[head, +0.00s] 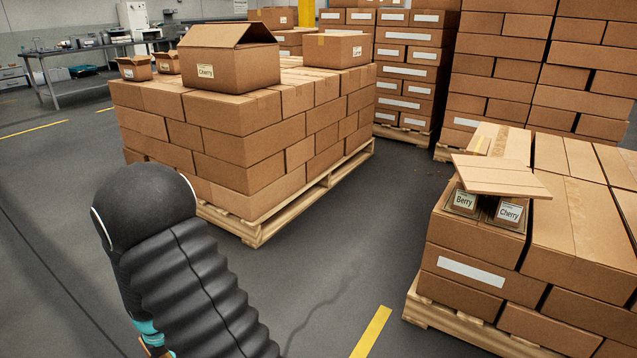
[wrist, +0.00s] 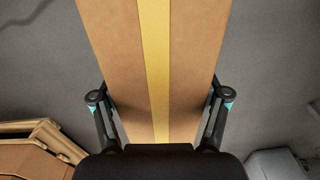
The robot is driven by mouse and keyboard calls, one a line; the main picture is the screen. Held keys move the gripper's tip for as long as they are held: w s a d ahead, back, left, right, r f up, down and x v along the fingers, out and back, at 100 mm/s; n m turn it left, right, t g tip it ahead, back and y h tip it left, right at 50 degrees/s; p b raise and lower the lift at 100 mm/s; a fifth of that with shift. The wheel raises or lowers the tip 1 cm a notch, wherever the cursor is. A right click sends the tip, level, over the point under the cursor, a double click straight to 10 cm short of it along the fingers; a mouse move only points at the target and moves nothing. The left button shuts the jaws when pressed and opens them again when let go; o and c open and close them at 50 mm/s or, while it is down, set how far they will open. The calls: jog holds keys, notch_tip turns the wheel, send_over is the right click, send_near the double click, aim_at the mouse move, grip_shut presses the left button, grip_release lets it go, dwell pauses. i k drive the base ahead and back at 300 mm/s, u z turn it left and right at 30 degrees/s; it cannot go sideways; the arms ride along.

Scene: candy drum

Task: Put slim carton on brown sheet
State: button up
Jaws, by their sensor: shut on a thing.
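The slim carton (wrist: 190,60) fills the middle of the wrist view, a long brown box with a yellow tape strip down its length. My gripper (wrist: 160,97) has one finger against each side of it and is shut on it, with grey floor below. In the head view my arm hides most of the gripper and carton at the bottom left. A flat brown sheet (head: 500,176) lies at the near left corner of the right-hand pallet stack, above small boxes marked Berry (head: 465,201) and Cherry (head: 509,212). My gripper is well to the left of it.
The right-hand carton stack (head: 580,225) stands on a wooden pallet (head: 470,325). A middle stack (head: 245,140) carries an open Cherry box (head: 228,70) and smaller boxes. Taller stacks stand behind. Clear grey floor (head: 340,260) lies between the two nearer pallets.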

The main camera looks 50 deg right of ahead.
aim_at(487, 173)
jog(key=z, duration=1.65)
